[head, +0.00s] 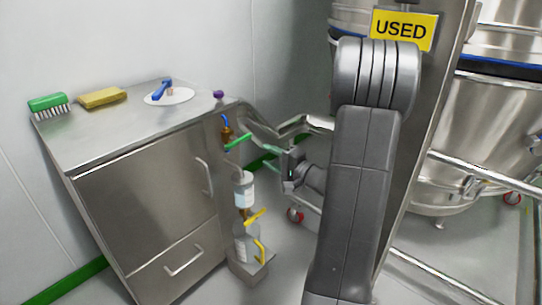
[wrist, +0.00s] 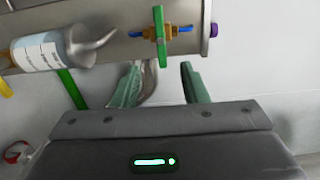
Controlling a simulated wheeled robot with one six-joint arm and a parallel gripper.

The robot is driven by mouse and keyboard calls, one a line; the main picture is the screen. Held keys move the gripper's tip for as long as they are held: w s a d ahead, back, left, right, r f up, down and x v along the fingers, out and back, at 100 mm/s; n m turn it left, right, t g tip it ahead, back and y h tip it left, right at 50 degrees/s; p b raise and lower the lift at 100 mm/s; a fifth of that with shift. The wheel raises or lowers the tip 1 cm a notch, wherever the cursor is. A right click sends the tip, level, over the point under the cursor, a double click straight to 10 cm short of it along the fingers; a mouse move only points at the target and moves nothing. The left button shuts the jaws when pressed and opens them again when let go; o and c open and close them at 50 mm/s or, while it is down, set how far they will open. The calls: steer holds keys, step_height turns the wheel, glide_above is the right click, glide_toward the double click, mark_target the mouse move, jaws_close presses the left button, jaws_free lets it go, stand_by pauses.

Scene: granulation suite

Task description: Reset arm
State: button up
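My gripper (head: 266,152) is in front of the right side of the steel cabinet (head: 150,185), at the end of my grey arm. In the wrist view its two green fingers (wrist: 161,68) stand apart with nothing held between them. A curved metal handle or pipe shows beyond the gap. A valve with a green lever (head: 238,142) and brass body is on the cabinet side, just left of the gripper.
A green brush (head: 48,103), yellow sponge (head: 102,98) and white dish (head: 170,96) with a blue-handled tool lie on the cabinet. Labelled bottles (head: 244,190) are stacked at its side. A "USED" sign (head: 404,29) and large steel vessel (head: 480,130) on a wheeled frame stand right.

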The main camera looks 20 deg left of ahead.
mark_target(240, 142)
steer(key=shift+a, duration=0.15)
steer(key=b+x, duration=0.2)
steer(key=x, duration=1.2)
steer(key=shift+b, duration=0.3)
steer(key=shift+r+n, duration=0.1)
steer(key=shift+n, duration=0.4)
